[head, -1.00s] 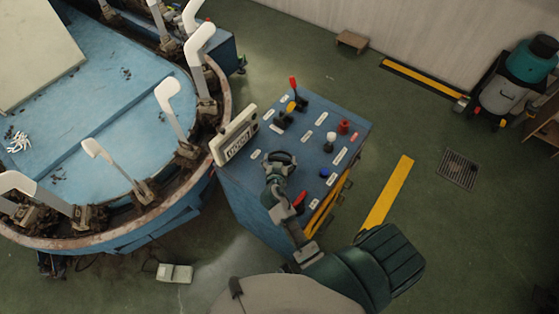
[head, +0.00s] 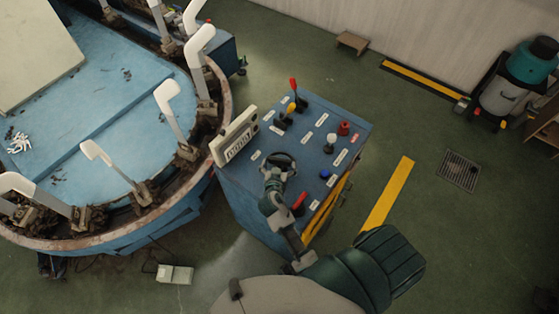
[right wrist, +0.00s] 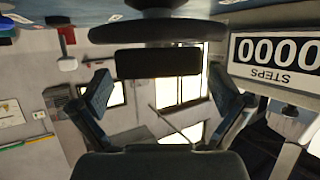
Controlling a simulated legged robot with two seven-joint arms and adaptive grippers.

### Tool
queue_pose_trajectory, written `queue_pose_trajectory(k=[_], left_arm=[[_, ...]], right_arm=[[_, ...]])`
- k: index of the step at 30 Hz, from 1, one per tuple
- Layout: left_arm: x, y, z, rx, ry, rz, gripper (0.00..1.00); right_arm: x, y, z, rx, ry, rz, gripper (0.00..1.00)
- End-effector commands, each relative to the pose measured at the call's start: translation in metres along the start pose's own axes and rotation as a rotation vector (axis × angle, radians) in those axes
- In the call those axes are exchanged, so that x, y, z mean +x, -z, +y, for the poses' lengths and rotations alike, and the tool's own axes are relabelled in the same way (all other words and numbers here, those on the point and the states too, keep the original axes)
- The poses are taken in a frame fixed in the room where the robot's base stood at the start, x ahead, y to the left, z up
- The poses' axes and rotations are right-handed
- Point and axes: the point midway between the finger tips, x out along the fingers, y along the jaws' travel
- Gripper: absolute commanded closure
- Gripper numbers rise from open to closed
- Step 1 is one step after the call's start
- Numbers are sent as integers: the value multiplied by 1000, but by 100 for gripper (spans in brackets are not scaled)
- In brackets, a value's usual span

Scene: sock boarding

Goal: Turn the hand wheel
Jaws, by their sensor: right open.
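The hand wheel (head: 285,158) is a small dark ring on top of the blue control box (head: 250,190). My right gripper (head: 275,176) is at the wheel's near side and hides part of it; I cannot tell whether they touch. In the right wrist view the two fingers stand wide apart, with nothing clamped between them. A dark curved bar, apparently the wheel rim (right wrist: 157,30), crosses the top of that view, beyond the fingers. The step counter (right wrist: 275,52) reads 0000. My left gripper is not in view.
Several levers and knobs share the box top, including a red-tipped lever (head: 293,85), a red button (head: 344,128), a white knob (head: 331,137) and a red lever (head: 299,200). The blue round machine (head: 90,110) with white sock forms stands at left.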

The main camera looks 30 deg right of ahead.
Motion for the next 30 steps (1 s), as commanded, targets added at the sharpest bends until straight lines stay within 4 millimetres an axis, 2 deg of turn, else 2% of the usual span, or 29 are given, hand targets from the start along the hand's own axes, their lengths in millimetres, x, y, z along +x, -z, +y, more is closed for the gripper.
queue_pose_trajectory(k=[6, 12, 18, 30], left_arm=[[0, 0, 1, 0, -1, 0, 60], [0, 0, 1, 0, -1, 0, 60], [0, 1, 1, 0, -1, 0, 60], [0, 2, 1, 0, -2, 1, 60]], right_arm=[[-51, -2, 0, 3, 1, -4, 0], [-83, -2, 0, 1, 0, -4, 0], [-94, -1, 0, 1, -1, -2, 0], [-89, 1, 0, -1, -2, 0, 0]])
